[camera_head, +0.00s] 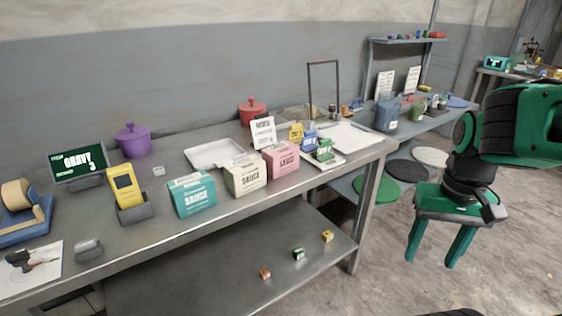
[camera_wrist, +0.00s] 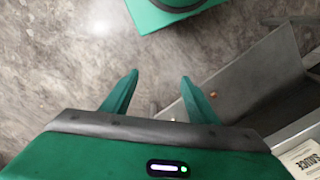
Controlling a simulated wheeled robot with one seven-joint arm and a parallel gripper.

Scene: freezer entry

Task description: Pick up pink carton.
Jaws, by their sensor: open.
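The pink carton (camera_head: 281,160) stands upright on the steel table (camera_head: 240,197), at the right end of a row of sauce cartons. A cream carton (camera_head: 245,176) stands close on its left, and a teal carton (camera_head: 191,194) stands further left. My gripper (camera_head: 432,258) is to the right of the table, out over the floor, with its fingers pointing down. In the wrist view my gripper (camera_wrist: 158,84) is open and empty, above bare floor. I cannot make out the pink carton in the wrist view.
A small green device (camera_head: 323,150) stands just right of the pink carton, and a white sign (camera_head: 263,132) stands behind it. A white tray (camera_head: 214,154) lies behind the cream carton. Small boxes lie on the lower shelf (camera_head: 225,268).

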